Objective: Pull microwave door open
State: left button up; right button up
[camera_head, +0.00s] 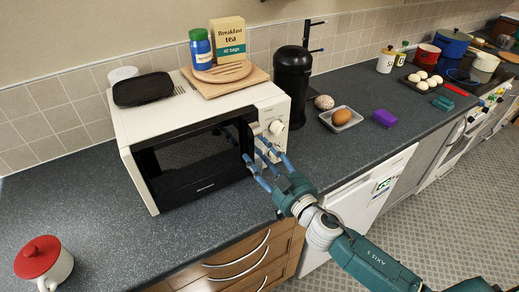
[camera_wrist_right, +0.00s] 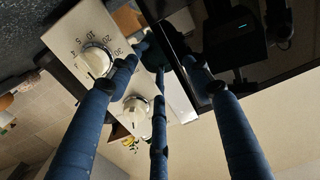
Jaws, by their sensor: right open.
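The white microwave (camera_head: 150,128) stands on the dark counter. Its black-framed door (camera_head: 196,182) looks shut, with dark glass in the middle. My right gripper (camera_head: 256,148) is at the door's right edge, in front of the control panel (camera_head: 270,112). Its three blue fingers are spread and hold nothing. In the right wrist view the fingers (camera_wrist_right: 160,66) reach up across the seam between the panel and the dark door (camera_wrist_right: 240,55). Two white knobs (camera_wrist_right: 96,60) show beside the left finger. I cannot tell whether any finger touches the door. My left gripper is out of view.
A board (camera_head: 225,80) with a tea box (camera_head: 229,38) and a blue jar (camera_head: 201,48) sits on the microwave, beside a black tray (camera_head: 143,89). A black bin (camera_head: 292,85) stands close right. A red-lidded pot (camera_head: 42,262) is front left. Counter between is clear.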

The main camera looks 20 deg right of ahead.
jog(key=shift+w+a, duration=0.2)
jog(key=shift+w, duration=0.45)
grip_shut()
